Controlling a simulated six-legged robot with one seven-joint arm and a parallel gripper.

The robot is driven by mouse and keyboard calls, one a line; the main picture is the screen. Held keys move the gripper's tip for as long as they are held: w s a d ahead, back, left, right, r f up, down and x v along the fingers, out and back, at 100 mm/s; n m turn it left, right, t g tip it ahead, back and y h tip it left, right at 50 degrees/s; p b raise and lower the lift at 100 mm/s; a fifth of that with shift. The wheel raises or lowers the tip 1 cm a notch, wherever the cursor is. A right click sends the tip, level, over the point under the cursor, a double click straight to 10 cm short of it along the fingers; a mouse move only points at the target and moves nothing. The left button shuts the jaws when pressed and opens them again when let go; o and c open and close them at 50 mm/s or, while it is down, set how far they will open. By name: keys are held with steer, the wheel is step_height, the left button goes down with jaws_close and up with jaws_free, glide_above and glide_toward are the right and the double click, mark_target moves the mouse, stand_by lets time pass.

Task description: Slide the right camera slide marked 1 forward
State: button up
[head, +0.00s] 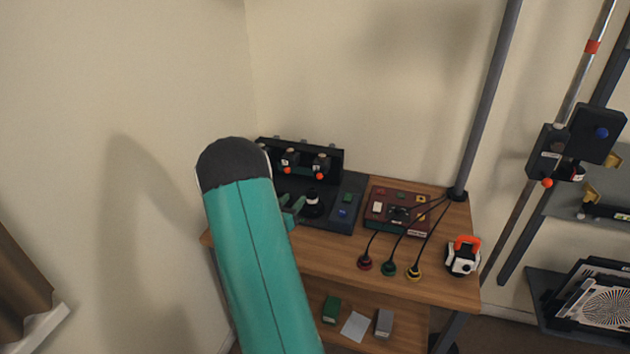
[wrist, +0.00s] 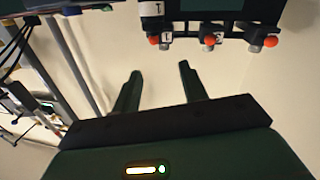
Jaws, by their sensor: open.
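The right camera slide marked 1 (head: 320,163) is a small dark block with a red-orange knob, at the right end of the black rack on the desk. In the wrist view the slide marked 1 (wrist: 165,41) is the leftmost of the row at the top, with its label upside down. My gripper (head: 294,207) is open and empty, in front of and below the rack, left of the slide. In the wrist view its two fingers (wrist: 160,78) stand apart and point toward the row, with a gap between them and the slide.
Another slide (head: 289,160) stands left of it, and my arm partly hides the rack's left end. A black round piece (head: 312,204) stands on the dark base close to my fingers. A dark red box (head: 399,206) with cables lies to the right, near a grey post (head: 484,100).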

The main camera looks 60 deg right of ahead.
mark_target(318, 178)
steer(key=d, duration=0.4)
steer(key=s+d, duration=0.1)
steer(key=d, duration=0.9)
steer(key=shift+s+f, duration=0.25)
jaws_close()
